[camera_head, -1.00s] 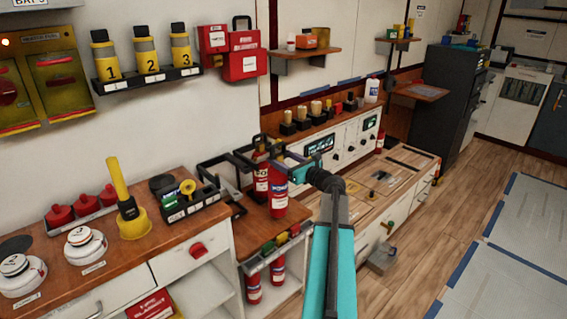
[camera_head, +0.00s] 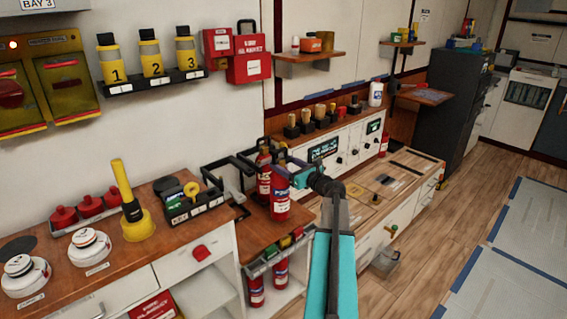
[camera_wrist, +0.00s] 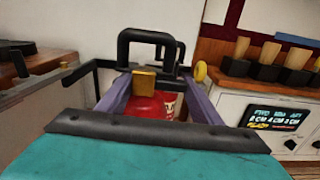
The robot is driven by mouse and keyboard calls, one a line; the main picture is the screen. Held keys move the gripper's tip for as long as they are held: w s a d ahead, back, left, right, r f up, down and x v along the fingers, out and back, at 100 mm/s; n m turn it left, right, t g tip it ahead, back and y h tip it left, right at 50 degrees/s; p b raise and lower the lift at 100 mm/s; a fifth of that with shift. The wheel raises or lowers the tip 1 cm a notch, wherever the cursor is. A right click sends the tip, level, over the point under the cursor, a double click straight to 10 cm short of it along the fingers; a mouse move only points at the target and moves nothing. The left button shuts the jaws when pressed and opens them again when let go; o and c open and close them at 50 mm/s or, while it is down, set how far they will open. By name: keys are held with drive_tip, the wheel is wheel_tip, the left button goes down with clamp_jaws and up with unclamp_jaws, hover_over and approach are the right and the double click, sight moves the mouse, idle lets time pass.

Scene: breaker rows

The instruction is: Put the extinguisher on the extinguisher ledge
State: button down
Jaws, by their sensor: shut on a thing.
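My gripper (camera_head: 288,172) is shut on a red extinguisher (camera_head: 280,203), held upright by its top. In the wrist view the held extinguisher's red shoulder (camera_wrist: 150,104) and black handle (camera_wrist: 150,38) show between my purple fingers (camera_wrist: 146,88). A second red extinguisher (camera_head: 263,178) stands just behind and left of it. The held one is over or on a low wooden surface (camera_head: 255,236) by black rails; I cannot tell whether its base touches. No ledge label is readable, so I cannot tell for sure which surface is the extinguisher ledge.
A bin rack (camera_head: 277,252) is at the front edge below, with more extinguishers (camera_head: 256,291) under it. A counter with a yellow plunger-like tool (camera_head: 132,215) and detectors is at the left. A wooden bench (camera_head: 385,187) lies right. Black rails (camera_head: 218,166) stand close behind.

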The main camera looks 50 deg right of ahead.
drive_tip(key=shift+f, duration=0.75)
drive_tip(key=c, duration=0.9)
unclamp_jaws()
drive_tip(key=shift+f, duration=0.3)
drive_tip(key=shift+c, duration=0.2)
drive_tip(key=o, duration=0.4)
drive_tip(key=shift+s+r, duration=0.1)
drive_tip(key=shift+r, duration=0.05)
drive_tip(key=s, duration=0.8)
drive_tip(key=s+a, duration=0.1)
drive_tip(key=s, duration=0.3)
drive_tip(key=shift+b, duration=0.35)
